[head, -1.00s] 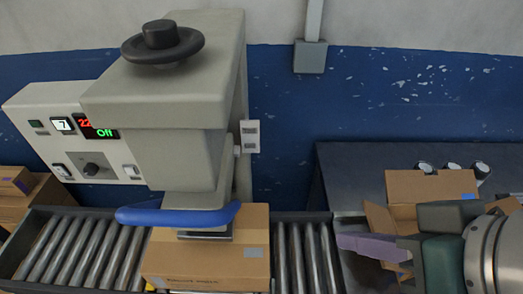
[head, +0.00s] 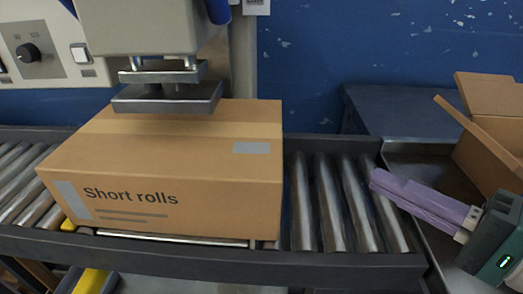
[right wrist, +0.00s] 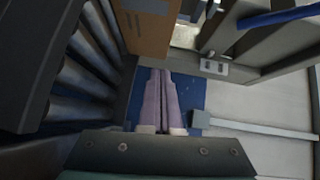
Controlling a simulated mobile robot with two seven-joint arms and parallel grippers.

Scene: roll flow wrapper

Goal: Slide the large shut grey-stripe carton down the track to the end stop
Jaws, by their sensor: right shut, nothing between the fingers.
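The large shut carton (head: 180,180) is brown, reads "Short rolls", and has a grey stripe at the left of its front and a grey patch on top. It sits on the roller track (head: 345,205), under the machine's flat press plate (head: 168,98). Part of a brown carton face (right wrist: 148,32) shows at the top of the right wrist view. My right gripper (head: 376,178) has purple fingers, shut and empty, pointing left over the track's right end, apart from the carton. Its fingers also show in the right wrist view (right wrist: 160,76). My left gripper is not in view. I cannot make out the end stop.
An open carton (head: 490,130) stands at the right on a dark metal surface. Bare rollers lie on both sides of the large carton. The machine's control panel (head: 45,50) is at the upper left, and a dark rail (head: 340,270) runs along the track's front.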

